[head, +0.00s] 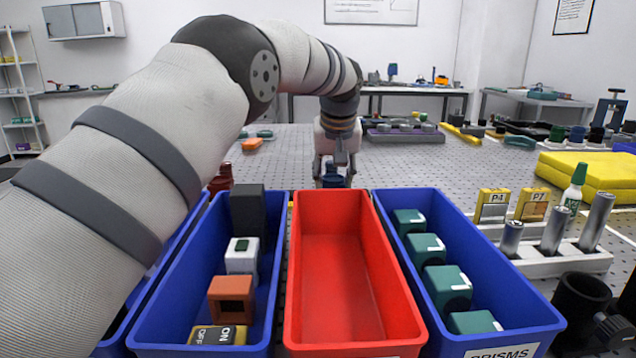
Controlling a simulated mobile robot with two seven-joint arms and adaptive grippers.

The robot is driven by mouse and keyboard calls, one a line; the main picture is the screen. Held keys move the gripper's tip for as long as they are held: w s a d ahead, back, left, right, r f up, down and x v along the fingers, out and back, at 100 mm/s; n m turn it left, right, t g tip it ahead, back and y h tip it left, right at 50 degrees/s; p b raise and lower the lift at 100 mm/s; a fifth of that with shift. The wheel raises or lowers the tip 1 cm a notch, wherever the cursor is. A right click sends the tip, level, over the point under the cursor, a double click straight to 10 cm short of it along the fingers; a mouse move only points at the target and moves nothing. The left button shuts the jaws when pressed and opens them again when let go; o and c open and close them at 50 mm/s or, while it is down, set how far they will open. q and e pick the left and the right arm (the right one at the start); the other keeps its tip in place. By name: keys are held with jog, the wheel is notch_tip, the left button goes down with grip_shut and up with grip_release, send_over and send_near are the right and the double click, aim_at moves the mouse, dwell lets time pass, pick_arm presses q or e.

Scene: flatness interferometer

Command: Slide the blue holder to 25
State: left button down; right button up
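My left arm comes in from the left and reaches over the bins to the perforated table. Its gripper (335,172) points down just beyond the far end of the red bin. A small dark blue part (332,181), which looks like the blue holder, shows low between the fingers. The red bin's far wall hides its lower part. The fingers are on either side of it, but I cannot tell whether they touch it. No scale or 25 mark is readable. My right gripper is not in view.
An empty red bin (338,342) stands in front, between a blue bin (190,352) of mixed parts and a blue bin (500,342) of teal prisms. A dark red part (222,178) stands beside my arm. Yellow blocks (590,170), a green-capped bottle (574,188) and metal cylinders (553,230) stand right.

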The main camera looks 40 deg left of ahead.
pick_arm(q)
jog(key=c, duration=1)
grip_release()
jog(key=shift+f, duration=0.1)
jog(key=shift+o, duration=0.2)
jog(key=v, duration=1.2)
jog(key=shift+w, duration=0.1)
